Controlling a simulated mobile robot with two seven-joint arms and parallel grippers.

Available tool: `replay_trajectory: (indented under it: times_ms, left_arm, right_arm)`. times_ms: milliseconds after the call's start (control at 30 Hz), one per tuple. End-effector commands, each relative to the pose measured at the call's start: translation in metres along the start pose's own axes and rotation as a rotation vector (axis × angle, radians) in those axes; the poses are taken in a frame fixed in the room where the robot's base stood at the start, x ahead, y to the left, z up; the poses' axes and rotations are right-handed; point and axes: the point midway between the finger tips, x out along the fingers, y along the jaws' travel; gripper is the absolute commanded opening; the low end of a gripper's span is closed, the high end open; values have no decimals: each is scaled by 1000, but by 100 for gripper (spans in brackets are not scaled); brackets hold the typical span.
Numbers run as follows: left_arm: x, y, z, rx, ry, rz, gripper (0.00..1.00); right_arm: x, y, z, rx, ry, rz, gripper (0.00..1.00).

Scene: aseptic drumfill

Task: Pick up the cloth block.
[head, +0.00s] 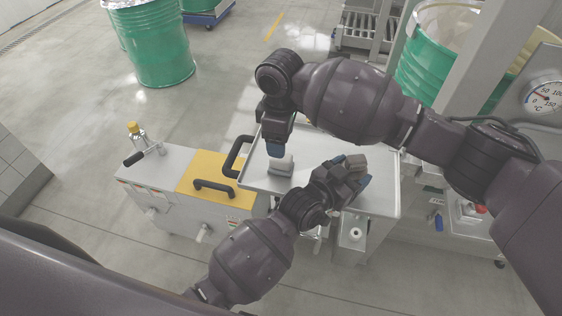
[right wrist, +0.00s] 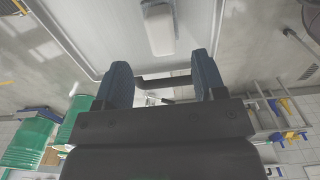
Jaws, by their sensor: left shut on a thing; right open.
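A pale block (head: 282,165) lies on the steel tray table. It also shows in the right wrist view (right wrist: 160,32), ahead of the fingertips. My right gripper (head: 276,150), its arm coming from the right, is just above or beside this block. In the right wrist view its two blue-grey fingers (right wrist: 164,82) are apart with nothing between them. My left gripper (head: 355,174), further right over the tray, is shut on a grey-beige block (head: 355,162). I cannot tell from their looks which block is the cloth one.
The tray table (head: 390,204) has a raised rim and a black handle (head: 236,155) at its left. A white and yellow cart (head: 165,188) stands beside it. Green drums (head: 160,45) stand behind. A pressure or temperature gauge (head: 543,95) is at the right.

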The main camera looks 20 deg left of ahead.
Motion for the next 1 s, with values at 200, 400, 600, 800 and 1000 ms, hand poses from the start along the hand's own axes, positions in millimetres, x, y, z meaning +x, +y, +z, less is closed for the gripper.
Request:
replay_trajectory:
  times_ms: [200, 400, 600, 800, 1000]
  left_arm:
    - [0, 0, 0, 0, 0, 0, 38]
    - [0, 0, 0, 0, 0, 0, 38]
    - [0, 0, 0, 0, 0, 0, 38]
    - [0, 0, 0, 0, 0, 0, 38]
    - [0, 0, 0, 0, 0, 0, 38]
  right_arm:
    - [20, 0, 0, -2, 0, 0, 64]
    - [36, -1, 1, -1, -1, -2, 64]
    - [63, -2, 2, -1, 0, -1, 64]
    - [73, -2, 2, -2, 0, 1, 64]
    - [73, -2, 2, -2, 0, 1, 61]
